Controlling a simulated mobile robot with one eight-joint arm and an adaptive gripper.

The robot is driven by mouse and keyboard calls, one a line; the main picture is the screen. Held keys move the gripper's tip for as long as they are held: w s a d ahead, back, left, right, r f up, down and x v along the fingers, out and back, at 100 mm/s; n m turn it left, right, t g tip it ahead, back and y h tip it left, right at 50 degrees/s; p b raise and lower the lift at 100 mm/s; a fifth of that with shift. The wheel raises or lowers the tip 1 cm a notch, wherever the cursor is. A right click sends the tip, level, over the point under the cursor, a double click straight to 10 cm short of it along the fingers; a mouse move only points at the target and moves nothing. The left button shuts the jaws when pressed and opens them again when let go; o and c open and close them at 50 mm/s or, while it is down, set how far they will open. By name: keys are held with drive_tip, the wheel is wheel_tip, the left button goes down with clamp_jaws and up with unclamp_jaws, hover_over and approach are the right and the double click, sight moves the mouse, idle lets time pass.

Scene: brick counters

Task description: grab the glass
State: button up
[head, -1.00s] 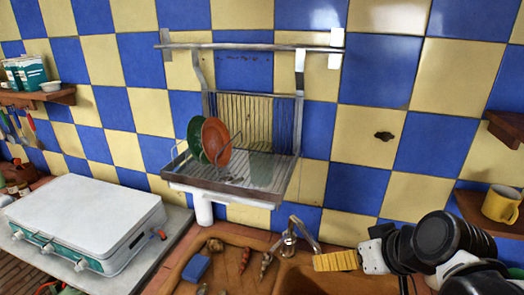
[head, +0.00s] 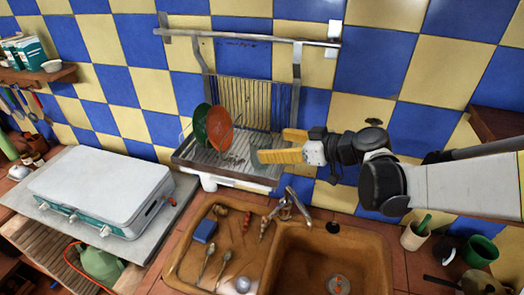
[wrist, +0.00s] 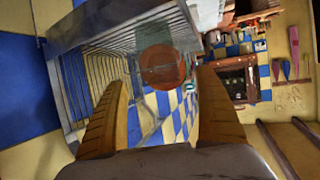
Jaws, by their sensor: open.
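A faint, see-through greenish glass (head: 266,172) appears at the right end of the metal dish rack (head: 195,157) on the wall. It is partly hidden by my gripper's yellow fingers. My gripper (head: 271,146) reaches in from the right, its fingers apart at the rack's right side, over or beside the glass. In the wrist view my gripper (wrist: 162,82) is open, with the rack's wires to the left and a red-brown plate (wrist: 162,66) beyond the fingertips. The glass's outline is too faint there to tell whether it lies between the fingers.
A green plate (head: 201,122) and the red-brown plate (head: 220,128) stand in the rack, left of my gripper. A faucet (head: 290,203) and a brown sink (head: 335,245) lie below. A metal rail (head: 245,39) runs above. Cups (head: 480,250) stand at the lower right.

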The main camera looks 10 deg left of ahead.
sight(261, 146)
drive_tip(key=x, duration=0.6)
drive_tip(key=shift+d+f, duration=0.25)
drive_tip(key=shift+f, duration=0.05)
drive_tip(key=shift+c, duration=0.9)
drive_tip(key=c, duration=1.2)
drive_tip(key=shift+r, duration=0.15)
